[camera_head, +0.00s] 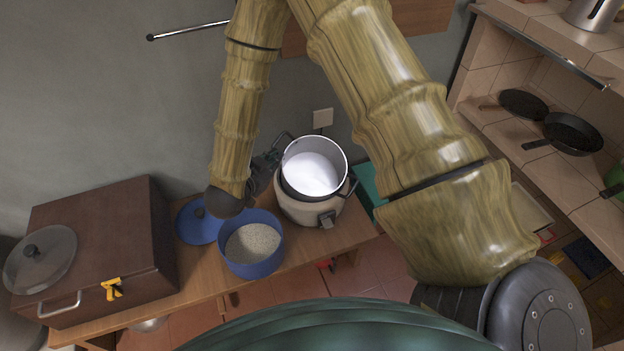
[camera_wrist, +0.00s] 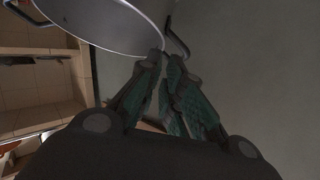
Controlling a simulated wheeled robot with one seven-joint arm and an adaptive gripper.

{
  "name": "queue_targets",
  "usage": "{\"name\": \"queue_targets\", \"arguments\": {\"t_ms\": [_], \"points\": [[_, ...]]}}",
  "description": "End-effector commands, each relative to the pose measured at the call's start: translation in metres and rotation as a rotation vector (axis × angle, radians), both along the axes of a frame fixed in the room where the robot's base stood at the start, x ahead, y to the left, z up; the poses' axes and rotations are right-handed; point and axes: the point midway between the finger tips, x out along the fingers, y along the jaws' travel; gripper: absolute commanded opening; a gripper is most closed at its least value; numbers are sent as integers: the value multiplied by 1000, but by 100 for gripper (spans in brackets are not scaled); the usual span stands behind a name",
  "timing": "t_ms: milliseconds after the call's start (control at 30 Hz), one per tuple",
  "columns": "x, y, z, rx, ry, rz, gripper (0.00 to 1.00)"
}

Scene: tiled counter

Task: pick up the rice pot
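The rice pot (camera_head: 312,168) is a silver, open metal pot with a bright pale inside. In the head view it sits at the white rice cooker (camera_head: 308,211); I cannot tell whether it is seated or slightly raised. My gripper (camera_head: 276,152) is at the pot's upper left side, by a thin dark handle. In the wrist view, the pot's rim (camera_wrist: 103,44) fills the upper left, and the looped handle (camera_wrist: 182,42) meets my fingertips (camera_wrist: 165,60). The fingers are close together with a narrow gap. Whether they clamp the handle is unclear.
A blue pot (camera_head: 252,262) of grain and a blue lid (camera_head: 197,224) lie to the left on the wooden table (camera_head: 205,283). A brown box (camera_head: 95,235) with a glass lid (camera_head: 40,259) stands farther left. Tiled shelves with pans (camera_head: 570,134) are at right.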

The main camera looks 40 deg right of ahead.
Motion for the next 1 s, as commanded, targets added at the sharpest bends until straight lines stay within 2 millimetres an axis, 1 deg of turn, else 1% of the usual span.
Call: {"name": "queue_targets", "arguments": {"t_ms": [233,500,767,867,1000], "points": [[7,-10,-2,-7,-15,-26,8],[24,-38,-16,-7,-15,-25,8],[31,-50,-21,-8,-14,-24,8],[37,-58,-25,-7,-15,-24,8],[46,-74,-33,-7,-14,-25,8]]}}
